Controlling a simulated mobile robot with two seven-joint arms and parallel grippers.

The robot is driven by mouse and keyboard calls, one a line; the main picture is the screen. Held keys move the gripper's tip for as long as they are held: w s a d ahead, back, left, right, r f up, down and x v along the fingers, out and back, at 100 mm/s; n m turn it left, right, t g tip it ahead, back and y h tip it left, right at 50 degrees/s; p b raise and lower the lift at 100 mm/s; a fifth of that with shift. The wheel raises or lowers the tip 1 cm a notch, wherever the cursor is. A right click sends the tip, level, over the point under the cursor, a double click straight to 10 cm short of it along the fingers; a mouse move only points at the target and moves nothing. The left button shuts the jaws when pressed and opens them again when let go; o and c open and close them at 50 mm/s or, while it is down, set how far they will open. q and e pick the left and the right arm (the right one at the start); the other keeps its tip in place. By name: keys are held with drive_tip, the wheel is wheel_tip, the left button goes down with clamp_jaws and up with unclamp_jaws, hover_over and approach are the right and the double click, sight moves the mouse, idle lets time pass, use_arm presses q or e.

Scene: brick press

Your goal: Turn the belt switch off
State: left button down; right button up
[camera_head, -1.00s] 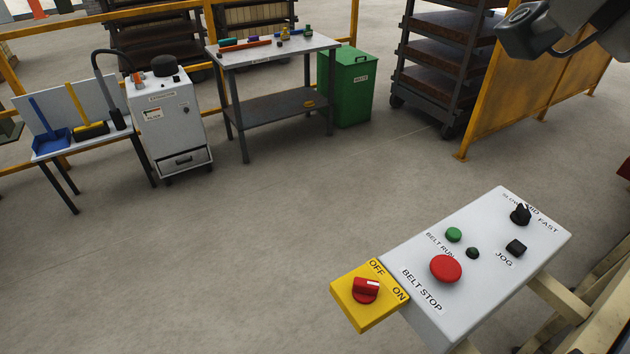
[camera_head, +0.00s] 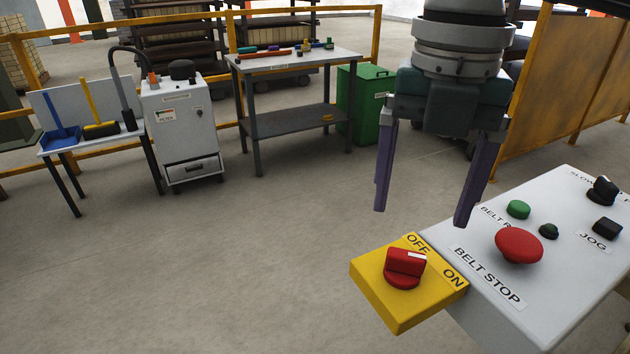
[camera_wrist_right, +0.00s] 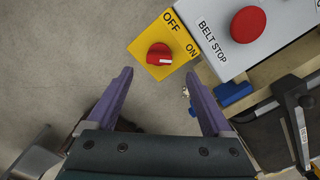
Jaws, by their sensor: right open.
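The belt switch is a red rotary knob (camera_head: 404,268) on a yellow plate (camera_head: 400,318) lettered OFF and ON. Its white mark is at the right end of the knob, on the ON side. The knob also shows in the right wrist view (camera_wrist_right: 158,54), beyond the fingertips. My right gripper (camera_head: 422,216) is open and empty, its purple fingers pointing down, and appears above and behind the knob in the head view. In the wrist view the gripper (camera_wrist_right: 160,78) has the knob roughly centred ahead of its fingers, with no contact visible. My left gripper is not in view.
The grey panel (camera_head: 545,300) beside the yellow plate carries a red BELT STOP button (camera_head: 519,245), a green button (camera_head: 518,209), a black JOG button (camera_head: 607,226) and a black speed selector (camera_head: 602,189). The floor left of the plate is clear.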

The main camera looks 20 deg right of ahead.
sight(407, 254)
wheel_tip(407, 254, down, 7)
drive_tip(key=shift+a+f, duration=0.1)
idle(0.3)
clamp_jaws()
idle(0.5)
